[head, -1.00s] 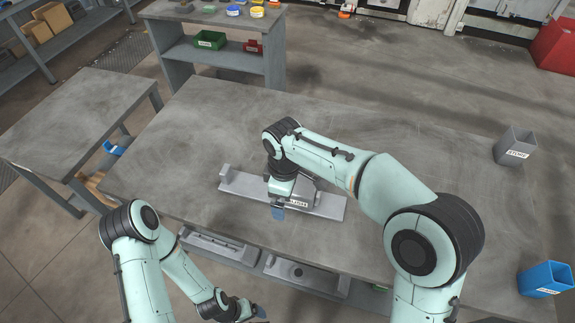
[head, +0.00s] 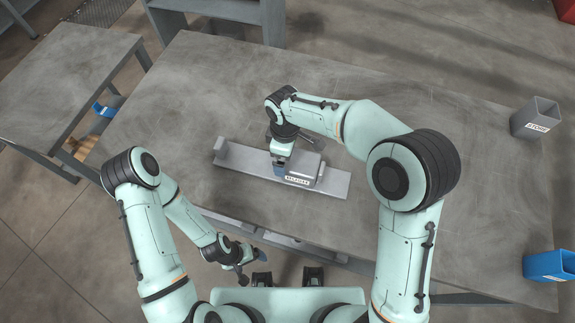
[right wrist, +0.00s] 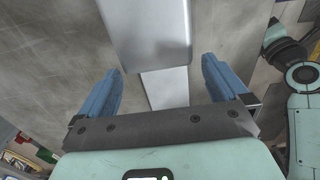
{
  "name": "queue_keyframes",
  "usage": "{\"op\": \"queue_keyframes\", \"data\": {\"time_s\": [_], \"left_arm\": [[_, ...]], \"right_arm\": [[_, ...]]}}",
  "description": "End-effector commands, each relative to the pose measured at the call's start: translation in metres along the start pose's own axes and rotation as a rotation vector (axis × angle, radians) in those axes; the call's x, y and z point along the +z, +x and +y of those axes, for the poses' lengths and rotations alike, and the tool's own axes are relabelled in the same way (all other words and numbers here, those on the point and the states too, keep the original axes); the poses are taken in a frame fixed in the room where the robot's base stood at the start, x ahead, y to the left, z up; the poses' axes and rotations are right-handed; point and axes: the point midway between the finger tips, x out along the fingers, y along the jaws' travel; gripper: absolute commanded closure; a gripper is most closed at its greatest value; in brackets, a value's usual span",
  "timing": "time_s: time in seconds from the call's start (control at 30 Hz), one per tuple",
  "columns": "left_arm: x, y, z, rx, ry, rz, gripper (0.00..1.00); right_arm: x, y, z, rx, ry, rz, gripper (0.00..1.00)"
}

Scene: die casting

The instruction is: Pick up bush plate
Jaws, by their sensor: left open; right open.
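A long light-grey metal plate (head: 330,186) lies on the table in the head view, with an upright end at its left. A grey block (head: 306,168) with a white label sits on its middle; the label is too small to read surely, so I cannot tell which piece is the bush plate. My right gripper (head: 279,172) is over the plate, just left of the block and partly hidden by its wrist. In the right wrist view its blue fingers (right wrist: 163,78) are apart, with smooth grey metal (right wrist: 148,35) beyond them. My left gripper (head: 261,257) is open and empty by the table's front edge.
The grey table (head: 420,130) is mostly clear around the plate. A grey labelled bin (head: 536,117) stands at the right, and a blue bin (head: 548,265) lower right. A side table (head: 60,80) is at the left, with a shelf unit (head: 235,20) behind.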

Motion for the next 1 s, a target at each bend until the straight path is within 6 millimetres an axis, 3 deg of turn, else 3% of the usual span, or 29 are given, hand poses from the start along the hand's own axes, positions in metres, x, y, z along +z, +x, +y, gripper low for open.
{"op": "queue_keyframes", "data": {"time_s": [0.33,0.63,0.67,0.9,1.0], "left_arm": [[0.000,0.000,0.000,0.000,0.000,0.001,0.12],[0.000,0.000,0.000,0.000,0.000,0.001,0.12],[0.000,0.000,0.000,0.000,0.000,0.001,0.12],[0.000,0.000,0.000,0.000,0.000,0.001,0.12],[0.000,0.000,0.000,0.000,0.000,0.000,0.12]], "right_arm": [[0.006,0.046,0.002,-0.002,0.001,-0.003,0.00],[0.006,0.051,0.003,0.001,0.001,0.000,0.00],[0.006,0.051,0.003,0.001,0.001,0.000,0.06],[0.005,0.050,0.003,0.000,0.001,0.000,0.83],[0.004,0.049,0.003,0.003,0.000,0.004,0.83]]}}
